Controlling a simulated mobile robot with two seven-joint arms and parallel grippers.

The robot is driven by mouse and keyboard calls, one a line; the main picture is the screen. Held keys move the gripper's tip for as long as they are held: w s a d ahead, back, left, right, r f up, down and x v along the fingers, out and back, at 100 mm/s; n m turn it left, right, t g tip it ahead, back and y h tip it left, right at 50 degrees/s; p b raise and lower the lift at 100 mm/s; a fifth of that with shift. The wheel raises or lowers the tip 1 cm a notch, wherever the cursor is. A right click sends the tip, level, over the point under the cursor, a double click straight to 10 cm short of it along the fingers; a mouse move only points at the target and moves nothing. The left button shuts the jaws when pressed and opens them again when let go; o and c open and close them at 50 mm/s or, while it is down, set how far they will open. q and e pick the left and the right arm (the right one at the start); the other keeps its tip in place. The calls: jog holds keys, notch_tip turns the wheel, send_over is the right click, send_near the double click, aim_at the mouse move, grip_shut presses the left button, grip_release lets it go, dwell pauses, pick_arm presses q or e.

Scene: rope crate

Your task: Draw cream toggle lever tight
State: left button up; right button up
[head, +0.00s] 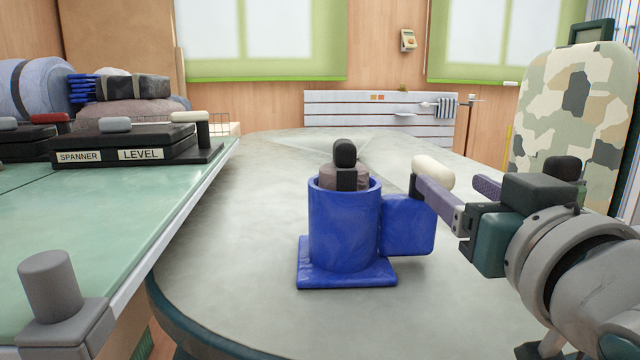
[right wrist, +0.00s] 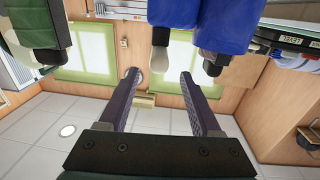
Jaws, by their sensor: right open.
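A cream toggle lever (head: 433,172) with a rounded end stands on a black mount above a blue side block, which is joined to a blue cup-shaped holder (head: 343,232). It also shows in the right wrist view (right wrist: 160,57), hanging from the top of the picture. My right gripper (head: 450,186) is open, its purple fingers pointing at the lever from the right. In the right wrist view the lever lies roughly in line with the gap between the fingertips (right wrist: 159,74). Whether a finger touches it, I cannot tell. My left gripper is not in view.
The blue holder stands on a grey round table (head: 240,270), mostly clear around it. A black knobbed piece (head: 345,160) rises from the holder. A green bench with black label boxes (head: 138,145) is at left. A camouflage-patterned panel (head: 575,110) stands behind my right arm.

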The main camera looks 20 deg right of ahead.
aim_at(430, 160)
jog(key=b+x, duration=0.1)
jog(key=x, duration=0.8)
jog(key=shift+d, duration=0.15)
grip_shut()
dwell(1.1)
